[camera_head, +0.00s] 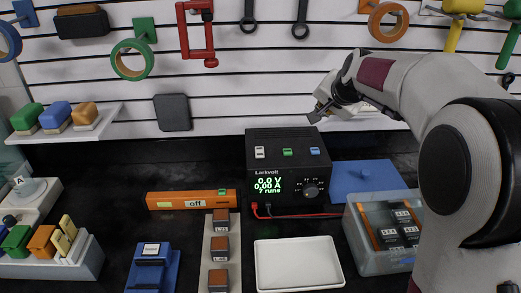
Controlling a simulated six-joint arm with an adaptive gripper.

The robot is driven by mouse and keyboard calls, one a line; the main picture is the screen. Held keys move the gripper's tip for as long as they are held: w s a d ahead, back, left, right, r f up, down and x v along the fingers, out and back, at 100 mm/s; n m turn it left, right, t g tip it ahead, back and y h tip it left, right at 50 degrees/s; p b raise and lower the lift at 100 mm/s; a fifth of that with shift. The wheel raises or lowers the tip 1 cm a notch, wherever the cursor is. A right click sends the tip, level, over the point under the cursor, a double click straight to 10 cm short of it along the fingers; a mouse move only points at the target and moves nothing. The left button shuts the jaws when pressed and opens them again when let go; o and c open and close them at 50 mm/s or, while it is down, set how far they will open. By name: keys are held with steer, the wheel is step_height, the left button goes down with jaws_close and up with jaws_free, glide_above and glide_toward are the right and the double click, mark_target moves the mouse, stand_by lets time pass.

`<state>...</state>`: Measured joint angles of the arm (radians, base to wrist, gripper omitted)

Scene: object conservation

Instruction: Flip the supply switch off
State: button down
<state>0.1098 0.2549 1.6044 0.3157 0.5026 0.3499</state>
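The black power supply (288,168), labelled Larkvolt, stands at the middle of the bench. Its green display (266,185) reads 0.0 V, 0.00 A and "7 runs". A round knob (311,190) sits right of the display. On its top are a white piece (260,153), a green piece (287,152) and a blue piece (314,151); I cannot tell which is a switch. An orange bar (175,201) left of the supply bears an "off" label and a small green piece. My gripper (318,112) is above and behind the supply, apart from it; its fingers are too unclear to judge.
A red lead (300,216) runs from the supply's front. A white tray (298,285) lies in front, a clear bin (365,262) of dark blocks at right. A blue plate (345,185) lies beside the supply. Tools hang on the slatted wall.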

steer(key=a+f+n+t, duration=0.1)
steer(key=a, duration=0.2)
steer(key=a+f+n+t, duration=0.1)
steer(key=a+f, duration=0.1)
steer(key=a, duration=0.1)
steer(key=s+a+f+n+t, duration=0.1)
steer(key=a, duration=0.2)
steer(key=shift+a+f, duration=0.15)
steer(key=shift+a, duration=0.15)
steer(key=shift+n+t+h, duration=0.3)
steer(key=shift+n+t, duration=0.5)
steer(key=shift+n, duration=0.1)
steer(key=s+a, duration=0.1)
steer(key=s+a+f, duration=0.1)
steer(key=s+a, duration=0.1)
steer(key=shift+a+f, duration=0.1)
steer(key=s+a+n+t, duration=0.2)
steer(key=s+n, duration=0.1)
steer(key=s, duration=0.4)
steer(key=shift+s+a+t, duration=0.25)
steer(key=shift+a+t, duration=0.05)
steer(key=shift+a, duration=0.05)
glide_above(261, 155)
steer(key=shift+s+f, duration=0.2)
steer(key=shift+f, duration=0.75)
steer(key=shift+w+f, duration=0.15)
steer(key=shift+f, duration=1.45)
